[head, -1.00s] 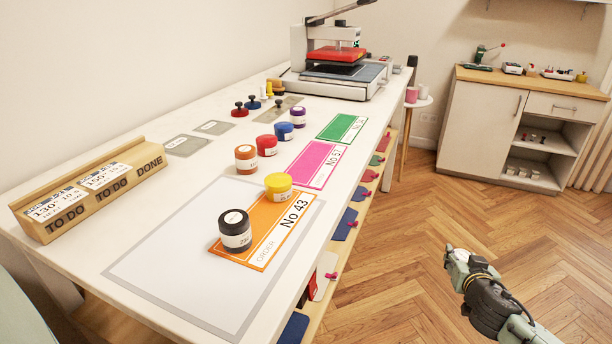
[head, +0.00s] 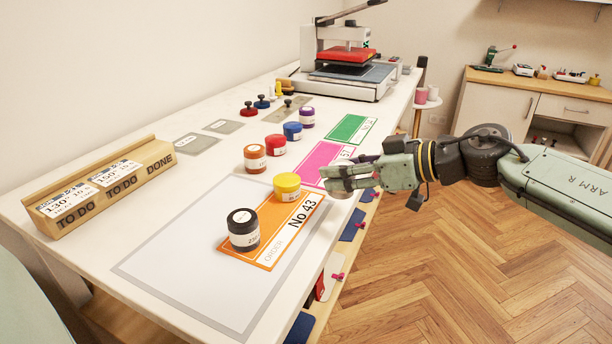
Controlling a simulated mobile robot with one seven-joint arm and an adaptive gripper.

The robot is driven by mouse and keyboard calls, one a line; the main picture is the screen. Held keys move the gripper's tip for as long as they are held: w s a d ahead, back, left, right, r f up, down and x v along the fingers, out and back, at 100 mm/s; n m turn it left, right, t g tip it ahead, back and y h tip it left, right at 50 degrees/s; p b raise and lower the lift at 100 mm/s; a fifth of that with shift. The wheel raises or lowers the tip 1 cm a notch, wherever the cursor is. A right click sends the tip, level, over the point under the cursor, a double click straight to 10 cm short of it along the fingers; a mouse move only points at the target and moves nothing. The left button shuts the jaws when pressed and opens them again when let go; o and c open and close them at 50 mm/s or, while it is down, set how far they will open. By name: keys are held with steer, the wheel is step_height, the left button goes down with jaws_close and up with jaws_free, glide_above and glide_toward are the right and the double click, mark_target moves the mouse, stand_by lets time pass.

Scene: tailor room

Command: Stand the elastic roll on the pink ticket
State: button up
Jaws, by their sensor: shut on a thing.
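The pink ticket (head: 318,166) lies flat near the table's right edge, between the orange ticket (head: 268,255) and the green ticket (head: 350,127). My gripper (head: 338,180) is at the right edge of the table, beside the pink ticket's near right end, and hides part of it. It is shut on a small pale round thing (head: 341,193), probably the elastic roll, mostly hidden by the fingers. I cannot tell how high it is above the table.
A black jar (head: 243,231) and a yellow jar (head: 287,187) stand on the orange ticket. Brown (head: 255,159), red (head: 275,145), blue (head: 292,131) and purple (head: 307,118) jars stand left of the tickets. A heat press (head: 345,75) stands at the back.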

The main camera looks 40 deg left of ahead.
steer(key=shift+n+g, duration=0.5)
steer(key=shift+g, duration=0.2)
steer(key=w+a+p, duration=0.1)
steer(key=w+a, duration=0.1)
steer(key=a, duration=0.2)
steer(key=w+a+p, duration=0.1)
steer(key=w+a, duration=0.1)
steer(key=a, duration=0.3)
steer(key=w+a+p, duration=0.2)
steer(key=a, duration=0.2)
steer(key=shift+w+a+f, duration=0.1)
steer(key=shift+a+f, duration=0.1)
steer(key=shift+f, duration=0.1)
steer(key=shift+w+a+f, duration=0.15)
steer(key=shift+a, duration=0.05)
steer(key=shift+f+p, duration=0.5)
steer(key=shift+f, duration=1.15)
steer(key=shift+f, duration=0.15)
steer(key=o, duration=1.1)
